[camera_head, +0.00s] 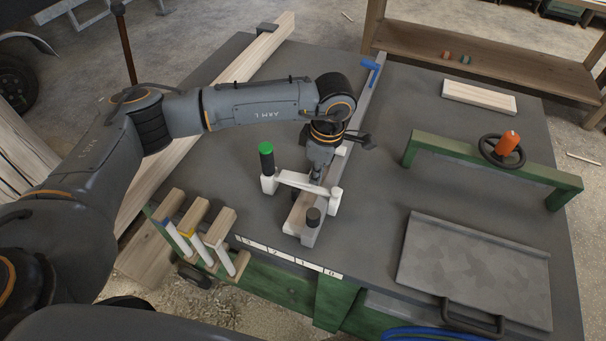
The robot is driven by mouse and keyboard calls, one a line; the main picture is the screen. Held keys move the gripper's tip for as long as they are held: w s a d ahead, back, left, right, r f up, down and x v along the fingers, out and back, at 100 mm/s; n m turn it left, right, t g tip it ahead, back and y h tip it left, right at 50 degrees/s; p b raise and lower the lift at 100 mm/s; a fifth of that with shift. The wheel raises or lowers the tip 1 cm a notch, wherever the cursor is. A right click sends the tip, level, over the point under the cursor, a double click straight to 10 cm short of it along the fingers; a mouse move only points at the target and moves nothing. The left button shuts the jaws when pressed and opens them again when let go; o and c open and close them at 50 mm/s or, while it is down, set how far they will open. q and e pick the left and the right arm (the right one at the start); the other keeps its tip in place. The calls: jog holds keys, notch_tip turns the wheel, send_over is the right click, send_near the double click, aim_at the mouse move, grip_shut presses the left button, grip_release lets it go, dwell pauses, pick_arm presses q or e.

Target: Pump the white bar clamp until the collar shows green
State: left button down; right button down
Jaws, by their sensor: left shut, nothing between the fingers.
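The white bar clamp (295,180) sits around the near part of a long bar (358,112) that lies on the dark bench top. At its left end stands a black upright cylinder with a bright green top (266,149); I cannot tell whether this is the collar. My left gripper (319,171) is shut and empty, pointing down just behind the white crosspiece. Its fingertips are partly hidden, and I cannot tell whether they touch the clamp. My right gripper is not in view.
A green frame (430,150) with an orange-knobbed handwheel (506,144) stands at right. A grey plate with a handle (475,265) lies at front right. Wooden-ended tools (205,230) stand at the front left edge. A long timber (185,140) lies at left.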

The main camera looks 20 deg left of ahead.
pick_arm(q)
jog(key=shift+d+r, duration=0.15)
jog(key=shift+d, duration=0.3)
jog(key=shift+a+r, duration=0.1)
jog(key=shift+r, duration=0.15)
notch_tip(320, 180, up, 11)
jog(key=d, duration=0.1)
jog(key=shift+d+r, duration=0.2)
dwell(0.8)
